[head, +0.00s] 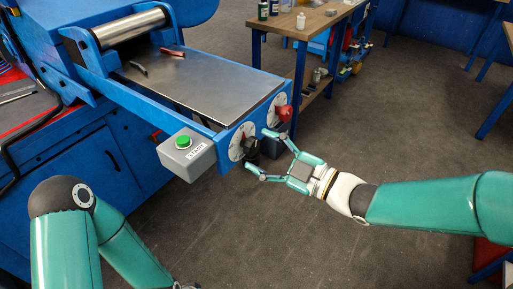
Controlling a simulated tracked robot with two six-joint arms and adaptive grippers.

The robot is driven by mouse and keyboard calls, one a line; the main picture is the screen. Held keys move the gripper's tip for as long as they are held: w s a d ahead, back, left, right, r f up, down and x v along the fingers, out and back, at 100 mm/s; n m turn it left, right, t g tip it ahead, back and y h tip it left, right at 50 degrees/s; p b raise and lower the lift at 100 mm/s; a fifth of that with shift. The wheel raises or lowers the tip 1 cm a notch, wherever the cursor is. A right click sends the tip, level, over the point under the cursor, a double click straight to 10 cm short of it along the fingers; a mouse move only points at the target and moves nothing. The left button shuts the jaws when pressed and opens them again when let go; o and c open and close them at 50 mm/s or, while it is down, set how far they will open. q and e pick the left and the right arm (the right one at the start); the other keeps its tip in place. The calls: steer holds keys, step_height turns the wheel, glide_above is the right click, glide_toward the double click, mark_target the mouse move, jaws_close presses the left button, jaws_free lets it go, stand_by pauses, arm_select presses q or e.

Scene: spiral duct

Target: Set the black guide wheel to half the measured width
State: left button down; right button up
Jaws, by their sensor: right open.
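The black guide wheel (250,146) sits in front of a white dial (236,141) on the end face of the blue machine. My right gripper (257,151) is open, with its fingertips close to the black wheel, one above and one below it. I cannot tell whether they touch it. The dial's markings are too small to read. A red wheel (284,113) on a second white dial (275,103) sits further right on the same face. My left arm shows at the lower left, but its gripper is out of the picture.
A grey box with a green button (183,142) juts out left of the dials. The machine's metal table (200,85) holds a small red-handled tool (172,53) and a small dark piece (138,68). A wooden workbench (312,22) stands behind. Floor on the right is mostly clear.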

steer(key=v, duration=1)
steer(key=shift+d, duration=0.1)
step_height(320, 180, down, 23)
steer(key=a+m+g+h+p, duration=0.25)
steer(key=m+h+p, duration=0.35)
steer(key=m, duration=0.5)
steer(key=s+d+f+m+g+h, duration=0.2)
steer(key=s+f+m+g, duration=0.1)
steer(key=s+f+m, duration=0.2)
steer(key=s+d+f+m+g+h, duration=0.2)
steer(key=s+f+m+g, duration=0.2)
steer(key=s+f, duration=0.4)
steer(key=shift+s+d+m+h, duration=0.25)
steer(key=shift+s+m+h, duration=0.05)
steer(key=shift+s+m, duration=0.25)
steer(key=shift+g, duration=0.25)
